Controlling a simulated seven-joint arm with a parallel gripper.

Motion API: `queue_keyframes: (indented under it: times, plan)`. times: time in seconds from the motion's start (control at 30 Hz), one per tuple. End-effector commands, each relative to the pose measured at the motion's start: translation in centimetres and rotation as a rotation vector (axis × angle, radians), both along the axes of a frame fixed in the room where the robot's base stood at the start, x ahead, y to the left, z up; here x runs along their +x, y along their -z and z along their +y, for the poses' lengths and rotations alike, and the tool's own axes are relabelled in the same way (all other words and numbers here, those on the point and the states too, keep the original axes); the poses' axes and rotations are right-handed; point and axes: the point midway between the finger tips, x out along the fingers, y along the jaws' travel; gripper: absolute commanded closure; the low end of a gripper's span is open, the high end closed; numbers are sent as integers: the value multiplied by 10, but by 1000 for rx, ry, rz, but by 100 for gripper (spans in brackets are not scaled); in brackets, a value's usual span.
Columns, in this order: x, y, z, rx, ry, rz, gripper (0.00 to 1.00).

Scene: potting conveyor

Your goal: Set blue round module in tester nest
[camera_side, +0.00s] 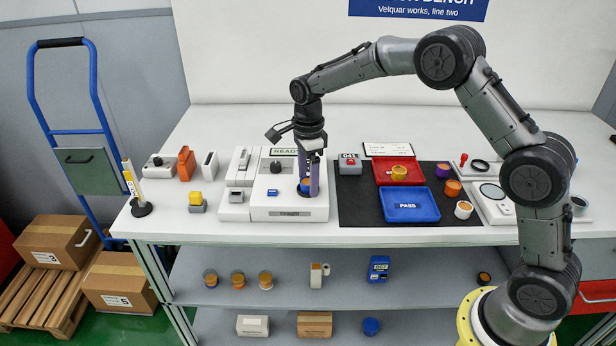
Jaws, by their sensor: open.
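The blue round module (304,189) with an orange top sits in the dark round nest of the white tester (290,213). My gripper (309,185) points straight down over the nest, its two fingers on either side of the module. The fingers are open. The fingers and the nest rim hide part of the module, so I cannot tell whether it is fully seated. The tester has a small READY display behind, a dark knob (275,167) and a small blue block (272,192) to the left of the nest.
A grey box with a red button (349,164) stands close right of my gripper. Small items stand left.

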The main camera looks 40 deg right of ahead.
Motion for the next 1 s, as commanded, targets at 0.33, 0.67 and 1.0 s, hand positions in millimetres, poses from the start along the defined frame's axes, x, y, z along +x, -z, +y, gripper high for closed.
queue_keyframes:
  times: [0.33, 0.67, 1.0]
  plan:
    - [1, -45, 0, 0, 0, -5, 23]
    - [1, -106, 0, 1, 0, -4, 23]
    - [0, -124, 0, 0, 0, -1, 23]
